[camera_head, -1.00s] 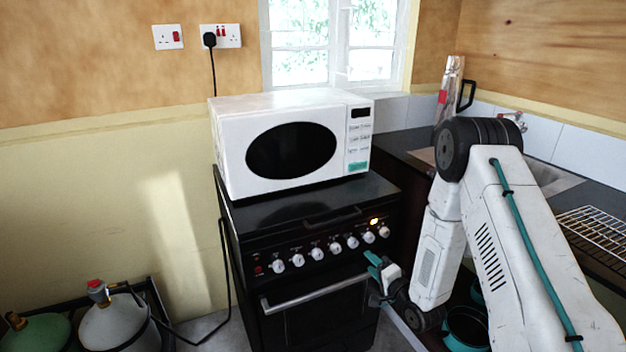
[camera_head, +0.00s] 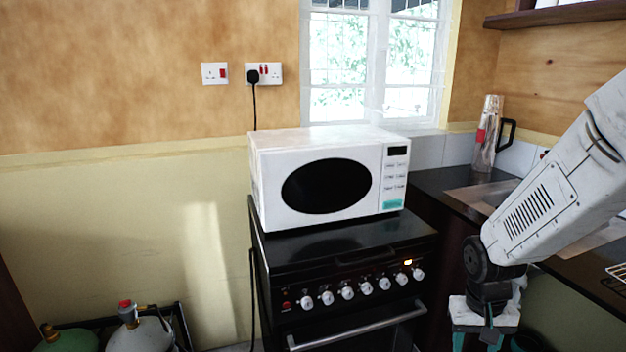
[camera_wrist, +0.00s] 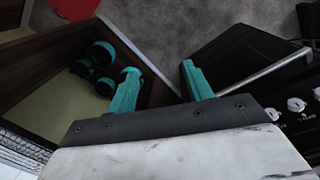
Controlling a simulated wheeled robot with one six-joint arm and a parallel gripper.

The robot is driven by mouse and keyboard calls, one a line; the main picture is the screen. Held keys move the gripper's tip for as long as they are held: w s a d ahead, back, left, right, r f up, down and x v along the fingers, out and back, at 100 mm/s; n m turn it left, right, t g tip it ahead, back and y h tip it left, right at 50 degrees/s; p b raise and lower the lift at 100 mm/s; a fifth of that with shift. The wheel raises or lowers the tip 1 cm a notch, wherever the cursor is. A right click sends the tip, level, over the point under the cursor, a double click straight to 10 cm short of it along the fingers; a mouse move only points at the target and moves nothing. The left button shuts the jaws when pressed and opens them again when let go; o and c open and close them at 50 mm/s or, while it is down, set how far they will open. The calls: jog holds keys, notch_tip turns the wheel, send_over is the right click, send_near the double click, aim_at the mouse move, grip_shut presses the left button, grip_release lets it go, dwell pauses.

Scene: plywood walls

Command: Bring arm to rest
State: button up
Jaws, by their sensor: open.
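My gripper (camera_wrist: 158,72) has two teal fingers, spread apart with nothing between them in the wrist view. In the camera_head view my gripper (camera_head: 478,338) hangs at the bottom edge, right of the cooker, and its fingertips are cut off or hard to make out. My white arm comes in from the right edge, over the counter side, and bends down at a black joint.
A white microwave (camera_head: 268,200) stands on a black cooker (camera_head: 300,262) with a front handle (camera_wrist: 262,72). A dark counter (camera_head: 440,182) lies to the right. The wrist view shows an open cabinet (camera_wrist: 45,90) with teal cookware (camera_wrist: 103,54). Gas cylinders (camera_head: 140,338) stand at left.

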jog(key=s+a+r+n+t, duration=0.1)
jog(key=s+a+r, duration=0.1)
jog(key=s+r, duration=0.6)
jog(key=s+a+r+n+y, duration=0.1)
jog(key=s+a+r, duration=0.2)
jog(key=s+r, duration=0.6)
notch_tip(320, 180, up, 3)
jog(key=shift+s+f+t, duration=0.15)
jog(key=shift+s+t, duration=0.1)
jog(key=shift+t, duration=0.15)
jog(key=shift+c, duration=0.3)
dwell(1.6)
